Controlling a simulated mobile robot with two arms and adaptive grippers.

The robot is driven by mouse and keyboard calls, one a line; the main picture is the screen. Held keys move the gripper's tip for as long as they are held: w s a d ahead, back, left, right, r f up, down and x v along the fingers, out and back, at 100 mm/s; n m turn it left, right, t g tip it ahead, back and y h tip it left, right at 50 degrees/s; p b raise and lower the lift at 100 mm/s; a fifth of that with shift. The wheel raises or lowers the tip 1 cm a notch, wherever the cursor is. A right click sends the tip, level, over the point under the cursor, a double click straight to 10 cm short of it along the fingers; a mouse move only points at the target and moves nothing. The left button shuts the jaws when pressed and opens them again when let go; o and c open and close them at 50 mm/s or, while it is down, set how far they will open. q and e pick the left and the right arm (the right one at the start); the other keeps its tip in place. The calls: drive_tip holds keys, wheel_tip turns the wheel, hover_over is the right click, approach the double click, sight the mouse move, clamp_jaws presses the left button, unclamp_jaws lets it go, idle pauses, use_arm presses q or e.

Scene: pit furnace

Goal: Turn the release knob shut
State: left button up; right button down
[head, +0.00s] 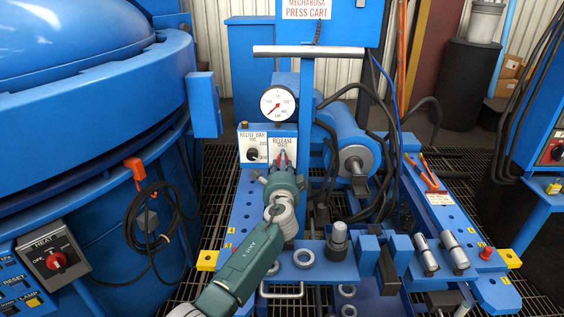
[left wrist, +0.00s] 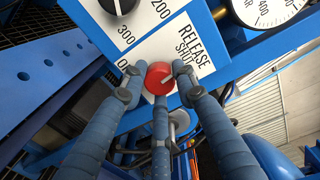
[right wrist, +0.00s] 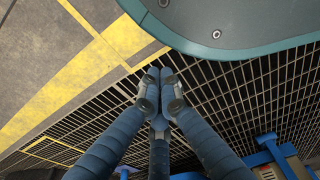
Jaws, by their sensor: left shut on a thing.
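The red release knob (left wrist: 160,77) sits on a white plate (left wrist: 193,48) lettered RELEASE SHUT, seen close in the left wrist view. A pale pointer line shows on the knob's face. My left gripper (left wrist: 154,80) has its fingers around the knob, shut on it. In the head view the left gripper (head: 283,162) covers most of the knob, below the gauge.
A black relief-valve knob (head: 252,154) sits left of the release plate. The pressure gauge (head: 278,104) stands just above. The blue press cart bench (head: 320,262) holds rings and metal cylinders. The large blue furnace (head: 90,100) fills the left side.

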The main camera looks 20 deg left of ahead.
use_arm(q)
drive_tip(key=shift+d+r+m, duration=0.15)
drive_tip(key=shift+m, duration=0.45)
use_arm(e)
drive_tip(key=shift+s+d+f, duration=0.1)
drive_tip(key=shift+s+f, duration=0.25)
drive_tip(key=shift+s, duration=0.2)
use_arm(q)
drive_tip(key=o, duration=1.1)
drive_tip(key=shift+d, duration=0.1)
drive_tip(key=shift+o, duration=0.2)
drive_tip(key=v, duration=1.2)
